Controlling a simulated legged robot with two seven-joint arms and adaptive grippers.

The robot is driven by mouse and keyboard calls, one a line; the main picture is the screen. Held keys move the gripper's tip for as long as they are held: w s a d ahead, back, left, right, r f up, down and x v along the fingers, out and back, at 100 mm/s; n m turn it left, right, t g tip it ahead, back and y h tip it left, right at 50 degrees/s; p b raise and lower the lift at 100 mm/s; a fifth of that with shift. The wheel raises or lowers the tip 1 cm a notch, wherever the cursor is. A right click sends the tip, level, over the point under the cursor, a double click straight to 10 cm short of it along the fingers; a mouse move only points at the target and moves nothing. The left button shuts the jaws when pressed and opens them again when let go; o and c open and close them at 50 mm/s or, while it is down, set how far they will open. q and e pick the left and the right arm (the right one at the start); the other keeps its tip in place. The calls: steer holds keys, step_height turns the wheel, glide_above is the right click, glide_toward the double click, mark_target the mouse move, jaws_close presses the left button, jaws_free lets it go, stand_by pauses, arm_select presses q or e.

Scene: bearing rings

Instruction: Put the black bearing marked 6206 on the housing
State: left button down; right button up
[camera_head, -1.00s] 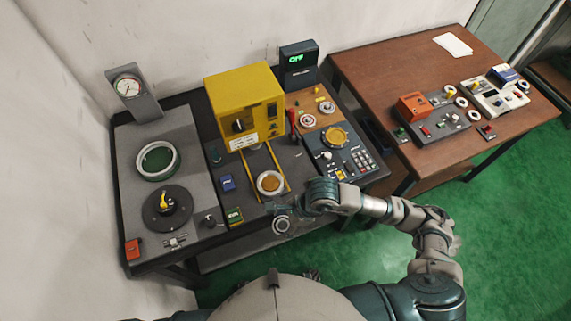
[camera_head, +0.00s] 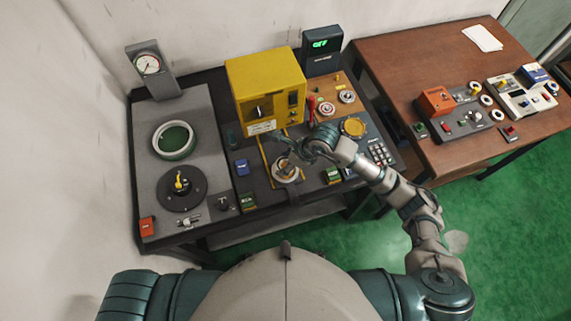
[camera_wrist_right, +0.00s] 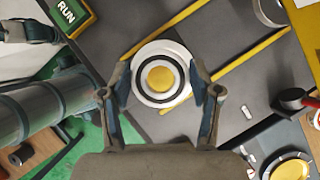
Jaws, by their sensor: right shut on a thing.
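My right gripper (camera_head: 287,158) is over the round housing (camera_head: 286,175) between the yellow rails on the dark panel. In the right wrist view, the right gripper (camera_wrist_right: 161,86) has its fingertips on both sides of a ring with a pale rim and a black band, the bearing (camera_wrist_right: 145,63). It is shut on this ring. A yellow round centre (camera_wrist_right: 160,78) shows through the ring's middle. The 6206 mark is not readable. The ring lies in line with the housing; whether it touches it, I cannot tell. My left gripper is not in view.
A yellow box (camera_head: 265,85) stands behind the housing, with a red lever (camera_head: 311,108) to its right. A blue button (camera_head: 242,167) and a green button (camera_head: 247,202) sit left of the housing. A large pale ring (camera_head: 158,152) is on the grey panel at left.

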mark_target(284, 166)
steer(key=shift+w+a, duration=0.15)
steer(key=shift+w, duration=0.05)
steer(key=shift+a+f, duration=0.1)
steer(key=shift+f, duration=0.35)
step_height(284, 166, down, 2)
steer(key=shift+f, duration=0.15)
steer(key=shift+d+f, duration=0.15)
steer(key=shift+d, duration=0.25)
steer(key=o, duration=1.5)
steer(key=shift+d, duration=0.1)
steer(key=shift+c, duration=0.2)
steer(key=shift+a, duration=0.3)
